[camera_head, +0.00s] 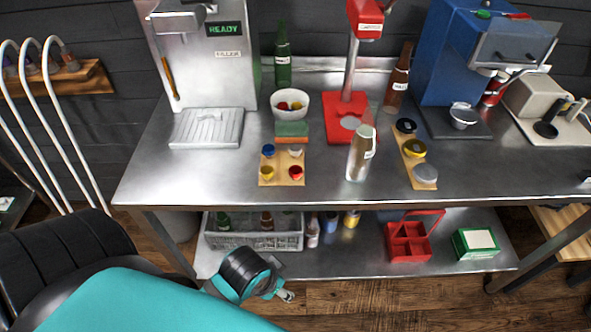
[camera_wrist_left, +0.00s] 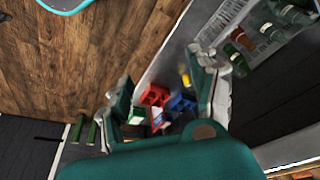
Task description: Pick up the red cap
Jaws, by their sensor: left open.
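A small red cap (camera_head: 296,172) sits at the front right corner of a wooden board (camera_head: 282,178) on the steel table. A blue cap (camera_head: 268,150), a white cap (camera_head: 296,150) and a yellow cap (camera_head: 266,172) share the board. My left gripper (camera_head: 285,295) is low in front of the table, below the tabletop and well apart from the red cap. In the left wrist view my left gripper (camera_wrist_left: 166,68) is open, with nothing between its fingers. The red cap cannot be made out in that view. My right gripper is not in view.
A white bowl (camera_head: 290,117) with colored caps and a sponge (camera_head: 292,130) stand behind the board. The table's front edge (camera_head: 330,204) lies above my gripper; a grey crate (camera_head: 254,240) and red carrier (camera_head: 408,243) are on the lower shelf.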

